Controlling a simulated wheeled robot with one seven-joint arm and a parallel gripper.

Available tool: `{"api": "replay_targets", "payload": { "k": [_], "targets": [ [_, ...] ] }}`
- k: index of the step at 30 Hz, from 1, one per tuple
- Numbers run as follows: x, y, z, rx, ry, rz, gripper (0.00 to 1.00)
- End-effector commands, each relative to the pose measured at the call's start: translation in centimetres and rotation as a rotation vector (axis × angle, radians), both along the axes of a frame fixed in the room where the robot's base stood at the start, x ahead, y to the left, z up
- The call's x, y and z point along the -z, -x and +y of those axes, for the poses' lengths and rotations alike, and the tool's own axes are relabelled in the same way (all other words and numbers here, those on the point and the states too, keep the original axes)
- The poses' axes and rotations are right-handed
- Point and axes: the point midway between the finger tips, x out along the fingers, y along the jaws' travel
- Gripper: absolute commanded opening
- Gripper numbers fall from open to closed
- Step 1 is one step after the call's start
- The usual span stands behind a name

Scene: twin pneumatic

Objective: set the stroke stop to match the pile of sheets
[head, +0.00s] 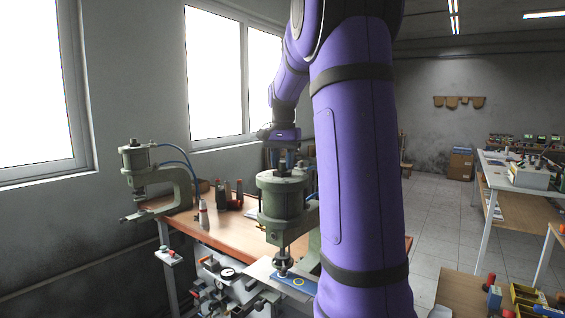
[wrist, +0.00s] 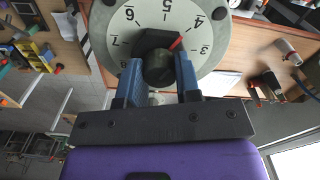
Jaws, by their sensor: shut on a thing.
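The stroke stop is a dark knob (wrist: 158,68) with a red pointer (wrist: 177,43) over a pale numbered dial (wrist: 215,38). The pointer lies between 3 and 4, seemingly nearer 4. My gripper (wrist: 159,75) is shut on the knob, one blue finger on each side. In the head view my gripper (head: 284,158) is on top of the nearer green press (head: 282,200). I cannot tell how many sheets are there. My arm hides part of the press's right side.
A second green press (head: 145,180) stands at the left. A wooden bench (head: 235,228) with bottles runs behind. Other tables (head: 520,180) stand at the right, with clear floor (head: 432,215) between.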

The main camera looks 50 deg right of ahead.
Motion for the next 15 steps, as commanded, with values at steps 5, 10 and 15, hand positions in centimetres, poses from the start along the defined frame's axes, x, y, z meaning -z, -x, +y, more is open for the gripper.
{"api": "replay_targets", "payload": {
  "k": [5, 10, 15],
  "targets": [
    [-0.16, -0.06, -0.04, 0.107, 0.004, -0.005, 0.07],
    [-0.16, -0.06, -0.05, 0.175, 0.004, -0.005, 0.07],
    [-0.17, -0.06, -0.05, 0.21, 0.004, -0.005, 0.07]
  ]
}}
